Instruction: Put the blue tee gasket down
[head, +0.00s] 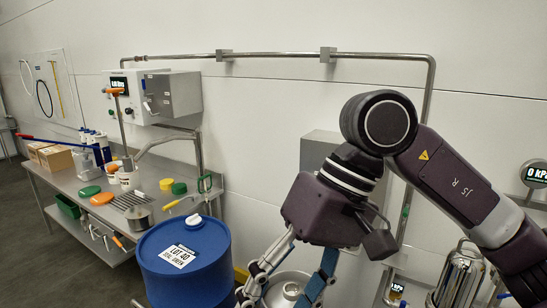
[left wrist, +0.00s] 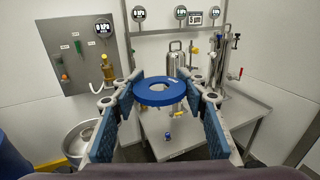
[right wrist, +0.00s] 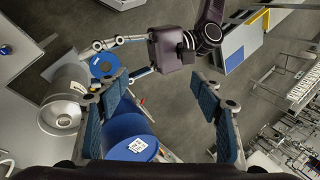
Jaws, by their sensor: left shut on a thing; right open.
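The blue tee gasket (left wrist: 158,99) is a flat blue ring with a round hole, lying level between the fingers of my left gripper (left wrist: 162,86). That gripper is shut on it and holds it by opposite sides of the rim. Behind the gasket in the left wrist view is a metal table (left wrist: 178,143); I cannot tell the height between them. The gasket also shows in the right wrist view (right wrist: 96,62), near a steel keg. My right gripper (right wrist: 160,90) is open and empty. It also shows in the head view (head: 280,292), pointing down; the left gripper is not seen there.
A blue drum (head: 190,262) with a lot label stands beside the steel keg (left wrist: 82,137). A cluttered workbench (head: 75,186) is along the wall at left. A steel filter housing (left wrist: 176,60) stands on the metal table. A grey panel (left wrist: 70,50) is on the wall.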

